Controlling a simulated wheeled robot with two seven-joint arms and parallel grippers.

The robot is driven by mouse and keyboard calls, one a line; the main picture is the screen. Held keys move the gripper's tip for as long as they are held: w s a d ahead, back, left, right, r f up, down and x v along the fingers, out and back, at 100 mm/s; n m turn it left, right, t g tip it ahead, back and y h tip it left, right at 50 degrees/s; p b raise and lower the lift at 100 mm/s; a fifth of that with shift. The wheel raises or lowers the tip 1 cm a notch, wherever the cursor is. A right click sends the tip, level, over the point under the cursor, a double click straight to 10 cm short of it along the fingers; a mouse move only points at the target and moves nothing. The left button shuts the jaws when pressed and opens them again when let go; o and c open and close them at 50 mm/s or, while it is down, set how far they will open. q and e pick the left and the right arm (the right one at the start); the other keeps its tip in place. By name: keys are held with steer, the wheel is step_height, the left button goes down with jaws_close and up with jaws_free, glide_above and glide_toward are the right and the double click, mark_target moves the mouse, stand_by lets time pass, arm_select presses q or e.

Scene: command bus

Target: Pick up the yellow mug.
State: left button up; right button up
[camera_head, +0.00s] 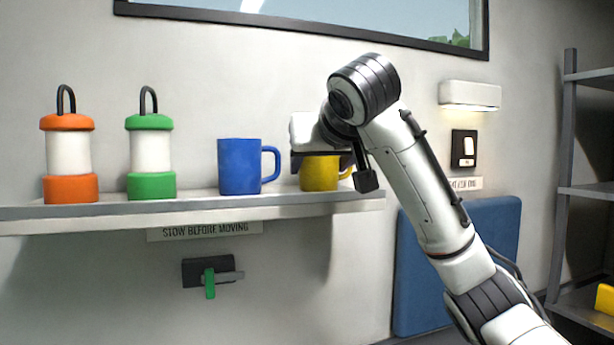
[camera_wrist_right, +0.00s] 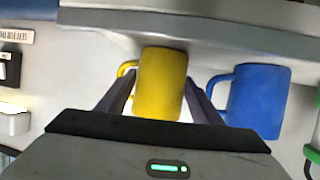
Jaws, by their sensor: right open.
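The yellow mug (camera_head: 320,174) stands upright on the grey wall shelf (camera_head: 110,212), near its right end. My right gripper (camera_head: 318,158) is in front of the mug and hides its upper part in the head view. In the right wrist view, which shows the scene upside down, the yellow mug (camera_wrist_right: 160,85) appears between the two dark fingers of the open right gripper (camera_wrist_right: 160,92). One finger is on each side; I cannot tell whether either touches it. The mug's handle shows on the left there. My left gripper is not in view.
A blue mug (camera_head: 239,166) stands left of the yellow one, close to a finger in the wrist view. A green lantern (camera_head: 150,158) and an orange lantern (camera_head: 69,160) stand farther left. A latch (camera_head: 209,275) is below the shelf; a rack (camera_head: 563,180) is at right.

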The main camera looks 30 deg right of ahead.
steer(key=shift+x, duration=0.8)
steer(key=shift+s+a+r, duration=0.1)
steer(key=shift+s, duration=0.2)
steer(key=shift+c, duration=1.2)
steer(key=c, duration=0.6)
